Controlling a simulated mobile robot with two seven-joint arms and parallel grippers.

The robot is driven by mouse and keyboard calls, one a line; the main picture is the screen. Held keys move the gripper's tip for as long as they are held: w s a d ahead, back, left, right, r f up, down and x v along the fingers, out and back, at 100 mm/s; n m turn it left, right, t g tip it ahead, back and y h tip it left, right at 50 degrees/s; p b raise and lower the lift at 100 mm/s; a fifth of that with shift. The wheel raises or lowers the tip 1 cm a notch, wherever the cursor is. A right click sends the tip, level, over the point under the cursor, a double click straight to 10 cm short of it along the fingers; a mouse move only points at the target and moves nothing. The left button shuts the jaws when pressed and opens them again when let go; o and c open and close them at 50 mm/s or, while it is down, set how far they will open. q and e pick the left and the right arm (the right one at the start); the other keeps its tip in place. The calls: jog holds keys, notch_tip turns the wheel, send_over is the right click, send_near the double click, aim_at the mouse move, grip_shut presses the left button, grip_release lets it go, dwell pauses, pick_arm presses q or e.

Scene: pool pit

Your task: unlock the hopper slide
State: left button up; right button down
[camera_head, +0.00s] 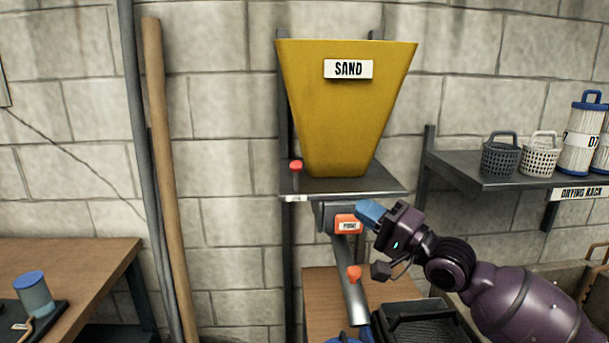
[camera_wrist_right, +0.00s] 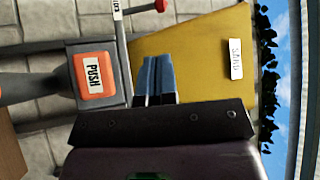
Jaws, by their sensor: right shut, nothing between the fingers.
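The yellow hopper (camera_head: 348,110), labelled SAND, stands on a grey shelf bracket (camera_head: 345,186). Under the shelf is a grey slide housing (camera_head: 325,214) with an orange PUSH button (camera_head: 348,224). The button also shows in the right wrist view (camera_wrist_right: 95,75). A red knob (camera_head: 296,166) stands on a stem at the shelf's left. My right gripper (camera_head: 370,213), with blue fingers, is shut and empty just right of the button. In the right wrist view its fingers (camera_wrist_right: 155,80) lie beside the housing; contact cannot be told. My left gripper is not in view.
A grey chute (camera_head: 351,295) with an orange knob (camera_head: 355,273) slopes down below the housing. A black crate (camera_head: 420,322) stands below right. A drying rack (camera_head: 500,182) with baskets is on the right wall. A wooden pole (camera_head: 165,180) leans at left.

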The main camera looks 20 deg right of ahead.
aim_at(300, 170)
jog(key=x, duration=1.4)
jog(key=shift+f, duration=0.1)
dwell(0.4)
